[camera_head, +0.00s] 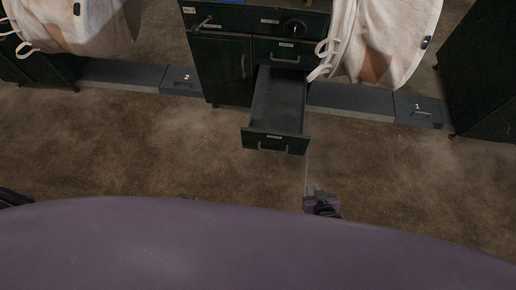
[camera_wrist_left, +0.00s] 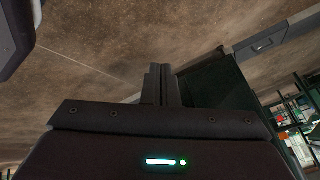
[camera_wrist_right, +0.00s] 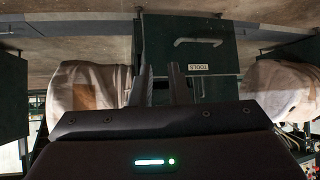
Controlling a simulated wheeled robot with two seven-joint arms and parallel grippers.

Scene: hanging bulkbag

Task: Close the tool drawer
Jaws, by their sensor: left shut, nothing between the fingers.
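The tool drawer (camera_head: 278,98) is pulled well out of the dark cabinet, and its grey interior looks empty. Its front panel (camera_head: 264,142) has a bar handle. In the right wrist view the image is upside down; the drawer front (camera_wrist_right: 215,55) shows its handle and a TOOLS label. My right gripper (camera_head: 318,193) is below and right of the drawer front in the head view, apart from it. Its fingers (camera_wrist_right: 160,72) are parted with nothing between them. My left gripper (camera_wrist_left: 160,72) is shut and empty over bare floor; the purple body part hides most of it in the head view.
The cabinet (camera_head: 222,65) has other drawers and a door, all shut. White bags hang at the left (camera_head: 85,25) and right (camera_head: 385,40). Low grey plinths marked 2 (camera_head: 181,80) and 1 (camera_head: 417,110) flank it. The brown floor (camera_head: 120,150) before the drawer is clear.

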